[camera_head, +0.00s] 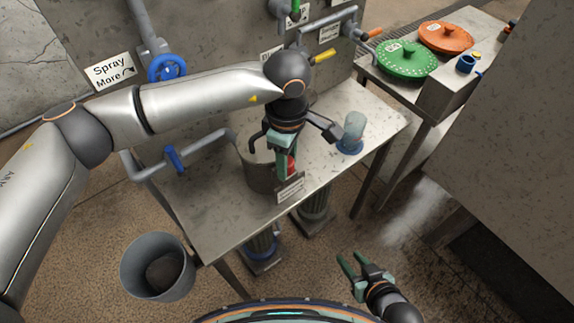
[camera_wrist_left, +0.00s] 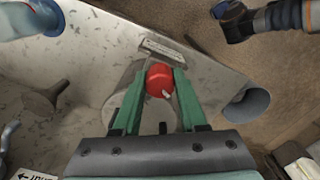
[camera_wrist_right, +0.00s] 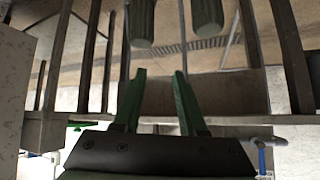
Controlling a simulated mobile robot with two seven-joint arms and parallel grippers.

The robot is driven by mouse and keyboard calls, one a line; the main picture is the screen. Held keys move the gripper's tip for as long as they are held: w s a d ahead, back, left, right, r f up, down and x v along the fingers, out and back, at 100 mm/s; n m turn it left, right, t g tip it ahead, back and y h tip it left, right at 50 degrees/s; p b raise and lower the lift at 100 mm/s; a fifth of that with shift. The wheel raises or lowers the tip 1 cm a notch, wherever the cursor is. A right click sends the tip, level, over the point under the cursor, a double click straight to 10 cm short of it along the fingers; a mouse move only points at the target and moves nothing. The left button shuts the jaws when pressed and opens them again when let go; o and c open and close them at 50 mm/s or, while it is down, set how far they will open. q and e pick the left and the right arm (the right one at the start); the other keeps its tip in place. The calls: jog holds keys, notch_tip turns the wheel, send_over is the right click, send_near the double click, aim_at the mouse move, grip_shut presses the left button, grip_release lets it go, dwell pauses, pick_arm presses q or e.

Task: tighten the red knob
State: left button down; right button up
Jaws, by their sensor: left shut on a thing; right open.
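The red knob (camera_head: 291,165) is at the front of a grey metal cylinder (camera_head: 261,172) on the metal table, beside a small label plate (camera_head: 290,190). My left gripper (camera_head: 286,172) reaches down over it. In the left wrist view the red knob (camera_wrist_left: 160,80) sits between the two green fingers, and the left gripper (camera_wrist_left: 155,88) is shut on it. A small pale mark shows on the knob's lower edge. My right gripper (camera_head: 352,262) is open and empty, low in front of the table; its fingers also show apart in the right wrist view (camera_wrist_right: 158,90).
A blue-based clear jar (camera_head: 350,132) stands right of the cylinder. Pipes with a blue wheel valve (camera_head: 166,68) and a blue lever (camera_head: 174,159) run along the left and back. A bucket (camera_head: 158,266) stands on the floor. Green (camera_head: 407,60) and orange (camera_head: 445,37) lids lie on the back-right table.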

pick_arm(q)
jog(key=shift+n+b, duration=0.5)
jog(key=shift+n, duration=0.6)
pick_arm(e)
jog(key=shift+w+a+f, duration=0.15)
jog(key=shift+w+a, duration=0.45)
pick_arm(q)
jog(key=shift+c, duration=2.2)
grip_release()
pick_arm(e)
jog(key=shift+f, duration=0.1)
jog(key=shift+s+f, duration=0.1)
jog(key=shift+s, duration=0.05)
